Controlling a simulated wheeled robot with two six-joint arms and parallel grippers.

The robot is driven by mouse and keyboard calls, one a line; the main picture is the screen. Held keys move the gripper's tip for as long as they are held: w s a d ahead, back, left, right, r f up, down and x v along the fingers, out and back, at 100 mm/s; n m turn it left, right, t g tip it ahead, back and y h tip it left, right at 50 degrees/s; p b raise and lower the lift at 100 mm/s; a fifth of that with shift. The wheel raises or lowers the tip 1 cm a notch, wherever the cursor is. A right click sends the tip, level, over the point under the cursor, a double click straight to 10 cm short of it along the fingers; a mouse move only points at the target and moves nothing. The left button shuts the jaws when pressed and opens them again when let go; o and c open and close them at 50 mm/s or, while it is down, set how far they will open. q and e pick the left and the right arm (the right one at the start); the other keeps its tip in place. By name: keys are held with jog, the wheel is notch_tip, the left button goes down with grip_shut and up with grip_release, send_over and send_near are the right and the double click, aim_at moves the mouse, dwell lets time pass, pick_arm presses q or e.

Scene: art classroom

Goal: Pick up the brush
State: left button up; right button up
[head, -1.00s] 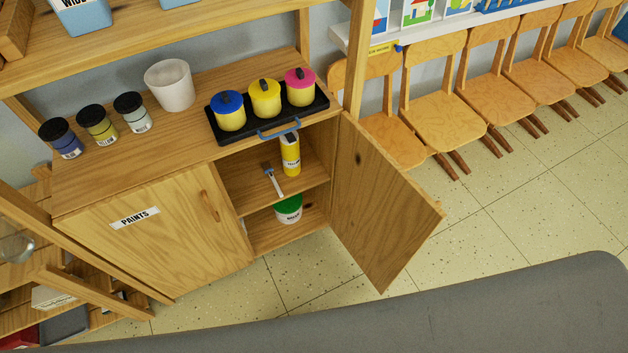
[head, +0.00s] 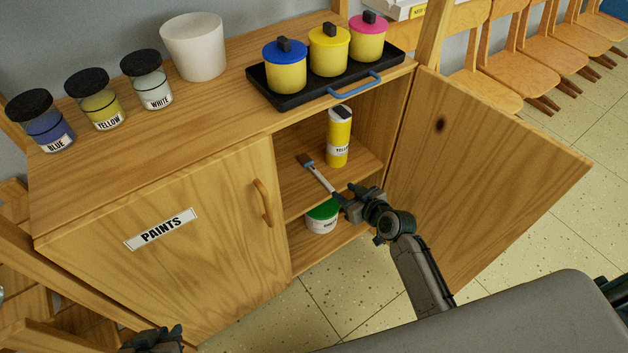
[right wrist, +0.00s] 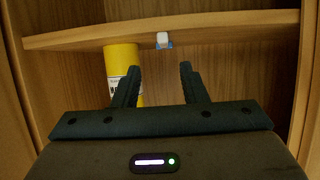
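The brush (head: 317,174) lies on the middle shelf inside the open cabinet, its dark bristles toward the back and its light handle pointing out over the shelf's front edge. My right gripper (head: 349,195) is at the handle's outer end. In the right wrist view, which looks upside down, the right gripper (right wrist: 158,76) is open and empty. The handle's white end (right wrist: 162,40) shows ahead, in line with the gap between the fingers. My left gripper (head: 152,340) shows only partly at the bottom left; its fingers are unclear.
A yellow bottle (head: 339,138) stands on the shelf right of the brush; it also shows in the wrist view (right wrist: 123,62). A green-lidded tub (head: 322,218) is below. The open door (head: 480,165) stands to the right. A black tray (head: 290,98) with three pots sits on top.

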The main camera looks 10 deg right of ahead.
send_near(320, 175)
jog(key=shift+b+x, duration=0.3)
jog(key=shift+x, duration=0.85)
jog(key=x, duration=0.5)
jog(key=shift+w+a+f+b, duration=0.15)
jog(key=shift+w+f+b, duration=0.1)
jog(key=shift+b, duration=0.1)
jog(key=shift+r, duration=0.1)
grip_shut()
